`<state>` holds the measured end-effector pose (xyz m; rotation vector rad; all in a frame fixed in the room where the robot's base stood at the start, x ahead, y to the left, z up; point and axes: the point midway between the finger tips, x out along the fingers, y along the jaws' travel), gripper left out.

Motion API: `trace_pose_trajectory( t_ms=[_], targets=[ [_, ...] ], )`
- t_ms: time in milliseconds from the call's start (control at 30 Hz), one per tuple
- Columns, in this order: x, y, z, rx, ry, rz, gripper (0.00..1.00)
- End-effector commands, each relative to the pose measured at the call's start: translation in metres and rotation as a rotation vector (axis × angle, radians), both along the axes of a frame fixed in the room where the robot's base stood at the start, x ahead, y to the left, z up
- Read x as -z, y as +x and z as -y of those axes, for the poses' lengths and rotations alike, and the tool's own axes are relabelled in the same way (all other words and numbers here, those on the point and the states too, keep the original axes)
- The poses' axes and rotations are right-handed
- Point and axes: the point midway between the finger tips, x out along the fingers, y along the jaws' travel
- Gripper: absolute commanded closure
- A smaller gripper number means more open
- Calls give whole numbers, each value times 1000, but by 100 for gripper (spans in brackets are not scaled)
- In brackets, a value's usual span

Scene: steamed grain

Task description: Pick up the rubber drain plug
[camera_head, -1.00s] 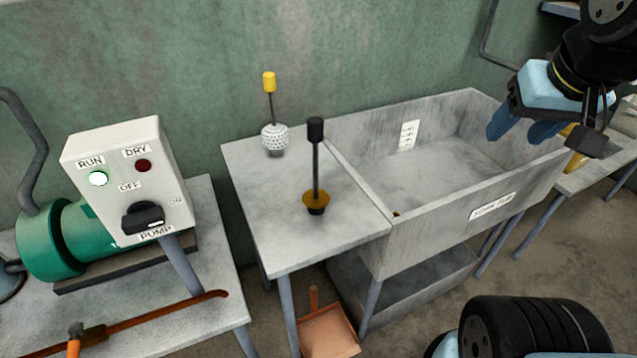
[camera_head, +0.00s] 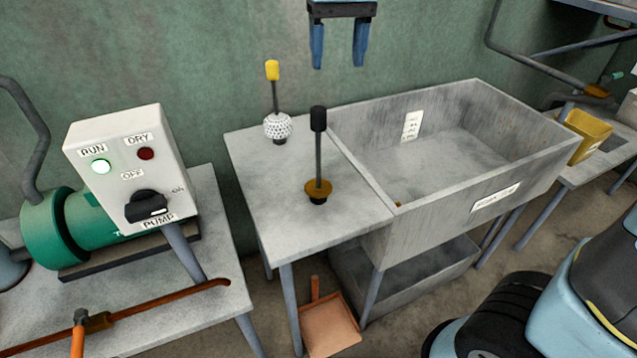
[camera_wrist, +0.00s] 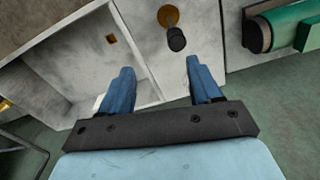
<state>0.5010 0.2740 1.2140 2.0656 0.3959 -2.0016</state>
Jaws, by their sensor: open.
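What looks like the drain plug (camera_head: 319,190) stands upright on the grey side table, with a brown-orange disc, a dark tapered foot and a long rod topped by a black grip (camera_head: 318,119). It also shows at the top of the wrist view (camera_wrist: 168,16), its black grip nearer the camera. My gripper (camera_head: 339,60) is open and empty, fingers down, above the back of the sink in the head view. In the wrist view my gripper (camera_wrist: 160,68) has nothing between its fingers; the plug lies beyond them, apart.
A white knobbly ball tool (camera_head: 278,126) with a yellow grip stands behind the plug. The grey sink (camera_head: 440,215) adjoins the table, a small brown patch (camera_wrist: 111,39) in its floor corner. The pump box (camera_head: 130,165) stands left; a yellow bin (camera_head: 588,135) stands right.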

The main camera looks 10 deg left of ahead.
Motion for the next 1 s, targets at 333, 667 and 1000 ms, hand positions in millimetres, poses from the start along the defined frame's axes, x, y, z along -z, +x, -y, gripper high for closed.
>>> trace_pose_trajectory(
  t_ms=[333,667,1000],
  targets=[
    [18,-3,-34,-31,-32,-29,37],
    [73,-3,-33,-31,-31,-28,37],
    [97,-3,-32,-31,-31,-28,37]
  ],
)
